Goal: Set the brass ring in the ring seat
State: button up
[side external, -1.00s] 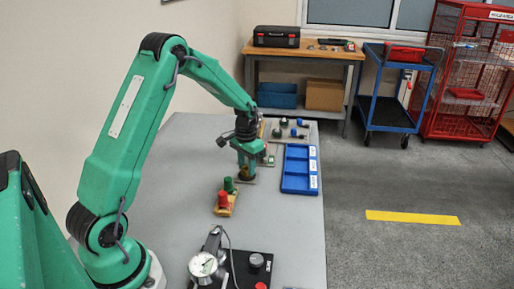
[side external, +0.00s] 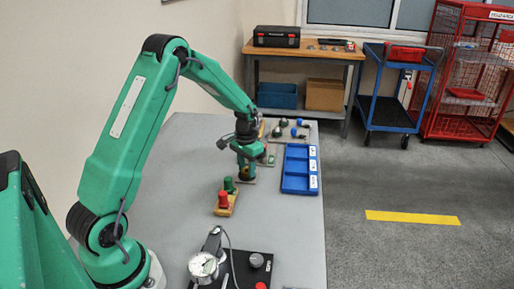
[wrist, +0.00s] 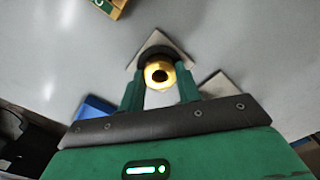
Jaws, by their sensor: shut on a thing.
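In the wrist view the brass ring (wrist: 159,75), yellow with a dark hole, sits between the two green fingers of my gripper (wrist: 159,88). The gripper is shut on it. Just beyond the ring is a dark round part on a pale square plate (wrist: 157,39), apparently the ring seat. The ring overlaps the dark part in this view, so I cannot tell whether they touch. In the side view my gripper (side external: 246,170) points down close above the plate (side external: 246,182), and the ring is small and mostly hidden by the fingers.
A yellow block (side external: 232,208) with a red and a green peg stands nearer the camera. A blue compartment tray (side external: 284,183) lies to the right of my gripper. Small parts on plates (side external: 290,138) stand behind it. A dial gauge (side external: 203,265) stands at the front.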

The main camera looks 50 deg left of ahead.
dwell(0.3)
jog(key=o, duration=1.6)
jog(key=shift+c, duration=0.2)
notch_tip(320, 180, up, 7)
dwell(0.3)
